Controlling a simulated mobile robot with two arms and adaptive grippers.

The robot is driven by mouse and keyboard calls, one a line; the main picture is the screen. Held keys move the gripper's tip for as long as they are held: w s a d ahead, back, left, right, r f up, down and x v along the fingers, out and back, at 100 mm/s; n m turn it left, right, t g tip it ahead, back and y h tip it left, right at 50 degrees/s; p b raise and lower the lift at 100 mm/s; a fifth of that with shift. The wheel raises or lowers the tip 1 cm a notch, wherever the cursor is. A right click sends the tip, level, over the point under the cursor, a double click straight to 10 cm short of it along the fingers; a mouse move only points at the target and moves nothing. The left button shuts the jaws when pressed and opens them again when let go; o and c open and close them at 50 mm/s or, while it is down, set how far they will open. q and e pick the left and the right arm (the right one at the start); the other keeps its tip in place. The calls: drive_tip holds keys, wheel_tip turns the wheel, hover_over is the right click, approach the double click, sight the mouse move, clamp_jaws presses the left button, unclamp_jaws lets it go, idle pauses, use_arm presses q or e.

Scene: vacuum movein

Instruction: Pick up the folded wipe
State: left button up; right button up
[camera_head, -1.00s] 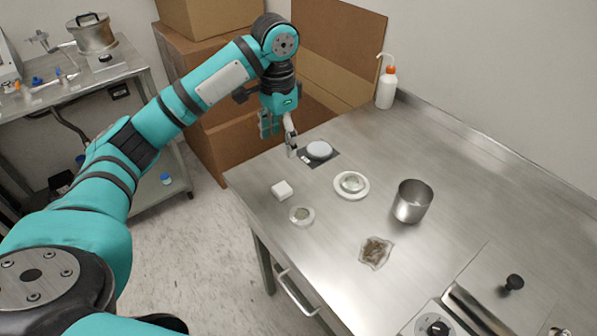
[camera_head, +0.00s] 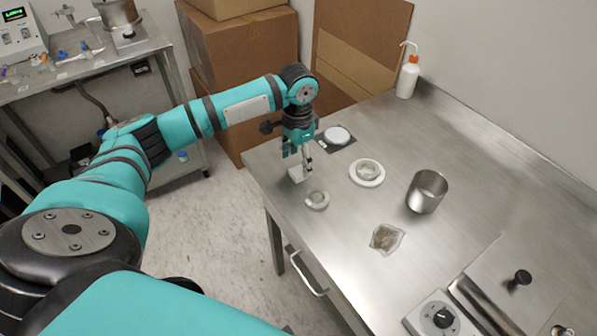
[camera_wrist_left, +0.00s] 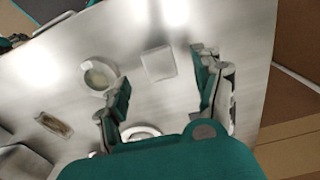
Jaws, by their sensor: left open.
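The folded wipe (camera_head: 296,174) is a small white square near the left edge of the steel table. In the head view it is partly hidden by my left gripper (camera_head: 303,163), which points down just over it. In the left wrist view the wipe (camera_wrist_left: 159,64) lies flat on the table. My left gripper (camera_wrist_left: 160,88) is open and empty there, one finger on each side, with the wipe showing beyond the fingers' middle. I cannot tell the exact height above it. My right gripper is not in view.
A small round dish (camera_head: 317,200) sits close beside the wipe. A white ring-shaped dish (camera_head: 367,172), a dark mat with a white disc (camera_head: 337,135), a steel beaker (camera_head: 427,191) and a clear bag (camera_head: 386,238) stand nearby. Cardboard boxes (camera_head: 240,60) are behind the arm.

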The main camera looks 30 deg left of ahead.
sight(298, 171)
use_arm(q)
wheel_tip(298, 171, down, 4)
drive_tip(key=shift+r, duration=0.25)
drive_tip(key=shift+f, duration=0.15)
drive_tip(key=c, duration=0.9)
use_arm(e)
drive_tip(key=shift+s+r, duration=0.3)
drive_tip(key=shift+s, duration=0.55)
use_arm(q)
drive_tip(key=shift+w+r, duration=0.1)
drive_tip(key=shift+r, duration=0.5)
wheel_tip(298, 171, up, 2)
drive_tip(key=shift+r, duration=0.25)
drive_tip(key=s+d, duration=0.2)
drive_tip(key=s, duration=0.3)
drive_tip(key=s+d+r+b, duration=0.1)
drive_tip(key=s+d, duration=0.1)
drive_tip(key=s, duration=0.2)
drive_tip(key=s+d+b, duration=0.1)
drive_tip(key=s+d, duration=0.2)
drive_tip(key=s, duration=0.2)
drive_tip(key=shift+s+r, duration=0.2)
drive_tip(key=shift+s, duration=0.1)
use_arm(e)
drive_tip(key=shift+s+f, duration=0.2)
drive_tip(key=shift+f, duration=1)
